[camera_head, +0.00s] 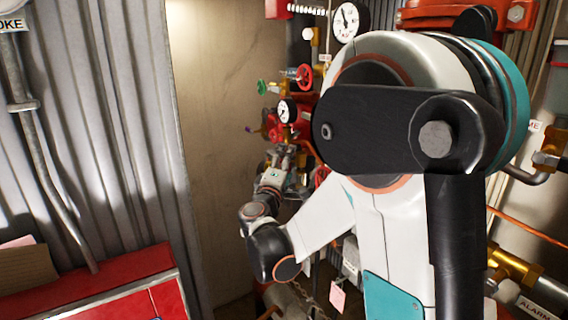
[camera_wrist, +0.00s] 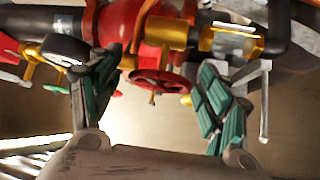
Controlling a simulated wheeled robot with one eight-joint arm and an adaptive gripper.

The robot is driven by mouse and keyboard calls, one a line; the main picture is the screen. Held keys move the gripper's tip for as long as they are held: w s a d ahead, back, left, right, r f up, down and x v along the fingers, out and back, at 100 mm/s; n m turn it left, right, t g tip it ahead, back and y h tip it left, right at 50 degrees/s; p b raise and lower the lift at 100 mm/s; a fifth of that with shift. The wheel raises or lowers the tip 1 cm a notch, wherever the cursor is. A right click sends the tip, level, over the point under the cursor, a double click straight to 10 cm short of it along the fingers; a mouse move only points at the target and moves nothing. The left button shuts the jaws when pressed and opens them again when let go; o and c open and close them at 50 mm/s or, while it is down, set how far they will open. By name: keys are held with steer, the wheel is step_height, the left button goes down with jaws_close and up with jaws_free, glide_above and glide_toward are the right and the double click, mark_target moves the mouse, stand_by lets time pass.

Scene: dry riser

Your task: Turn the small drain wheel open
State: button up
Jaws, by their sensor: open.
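A small red handwheel (camera_wrist: 160,82) shows in the wrist view on a brass and red valve body. It lies between the two teal-padded fingers of my gripper (camera_wrist: 160,68), with a gap on each side. The fingers are spread and hold nothing. In the head view my gripper (camera_head: 284,154) is far off, close to the red pipework, and my own arm hides much of that area. The wheel between the fingers cannot be made out clearly there. A red handwheel (camera_head: 304,76) shows higher up in the head view.
Pressure gauges (camera_head: 345,22) and (camera_head: 287,111), a green handle (camera_head: 262,87) and a purple handle (camera_head: 249,129) sit close around the pipework. A red box (camera_head: 110,290) stands at lower left by the corrugated wall (camera_head: 95,120). Brass fittings (camera_wrist: 165,32) crowd the wheel.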

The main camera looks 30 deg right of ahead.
steer(key=shift+c, duration=0.6)
steer(key=c, duration=1)
